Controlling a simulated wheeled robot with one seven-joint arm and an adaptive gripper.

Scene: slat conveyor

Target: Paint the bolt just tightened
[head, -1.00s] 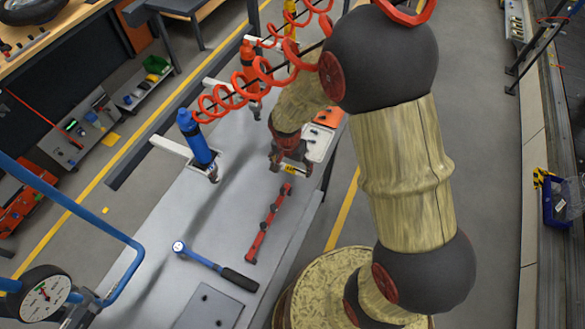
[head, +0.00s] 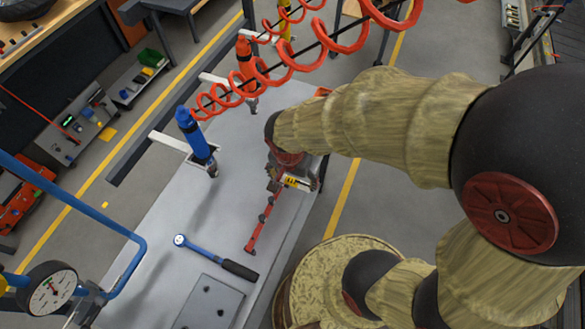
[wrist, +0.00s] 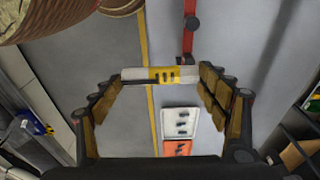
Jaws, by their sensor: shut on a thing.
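My gripper (head: 284,181) is shut on a white and yellow paint marker (wrist: 163,75) with dark stripes, held crosswise between the padded fingers. The marker also shows in the head view (head: 298,183). A red bar (head: 255,236) with several dark bolts lies on the grey table. My gripper is over its far end and hides that part. In the wrist view the bar (wrist: 188,40) runs up from just behind the marker, with one bolt (wrist: 192,23) clear. I cannot tell whether the marker touches the bar, nor which bolt was tightened. Any paint is too small to see.
A blue torque wrench (head: 215,257) lies beside the bar's near end. Blue (head: 195,137) and orange (head: 246,62) tools hang over the table on red coiled hoses. A white tray (wrist: 168,124) and an orange tray (wrist: 170,148) hold dark parts. A dial gauge (head: 48,290) stands at front left.

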